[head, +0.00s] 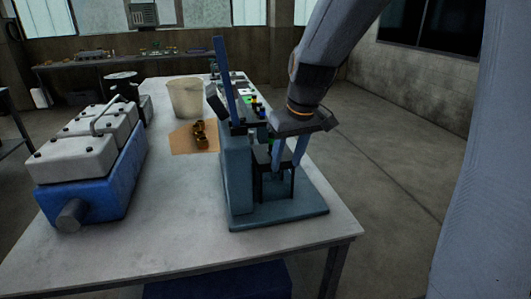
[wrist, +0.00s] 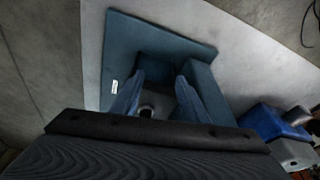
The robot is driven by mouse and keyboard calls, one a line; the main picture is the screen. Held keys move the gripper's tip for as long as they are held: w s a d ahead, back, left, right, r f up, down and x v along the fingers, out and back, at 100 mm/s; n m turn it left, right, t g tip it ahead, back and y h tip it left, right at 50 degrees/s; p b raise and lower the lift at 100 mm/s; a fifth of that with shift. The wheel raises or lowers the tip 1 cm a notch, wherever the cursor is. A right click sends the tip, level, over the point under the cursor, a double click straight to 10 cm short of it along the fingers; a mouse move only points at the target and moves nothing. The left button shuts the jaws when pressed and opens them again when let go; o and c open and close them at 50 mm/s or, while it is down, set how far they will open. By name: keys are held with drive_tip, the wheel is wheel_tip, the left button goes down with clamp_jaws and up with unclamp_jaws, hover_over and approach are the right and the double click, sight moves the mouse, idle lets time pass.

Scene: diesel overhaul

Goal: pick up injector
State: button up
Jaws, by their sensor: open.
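No injector can be made out for certain. My gripper (head: 287,170) is open and points down over the base of a blue-grey stand (head: 238,170) at the table's front right. In the wrist view my gripper (wrist: 155,100) has its two blue fingers apart, with a small dark round part (wrist: 147,108) of the stand or something in it showing between them. I cannot tell if that part is the injector or if the fingers touch it. Small brass-coloured parts (head: 200,135) lie on a brown mat (head: 178,142) left of the stand.
A blue engine block with grey covers (head: 80,155) stands at the table's left. A beige bucket (head: 185,97) stands behind the mat. Small coloured items (head: 252,99) lie behind the stand. The stand's tall blue lever (head: 224,75) rises close to my arm. The table's front middle is clear.

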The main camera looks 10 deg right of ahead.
drive_tip(key=w+r+n+t, duration=0.1)
drive_tip(key=w+r+n, duration=0.1)
drive_tip(key=w+r, duration=0.6)
drive_tip(key=shift+y, duration=0.4)
drive_tip(key=shift+p+x, duration=1.6)
drive_tip(key=shift+x, duration=2.2)
drive_tip(key=shift+w+d, duration=0.15)
drive_tip(key=shift+d, duration=0.05)
clamp_jaws()
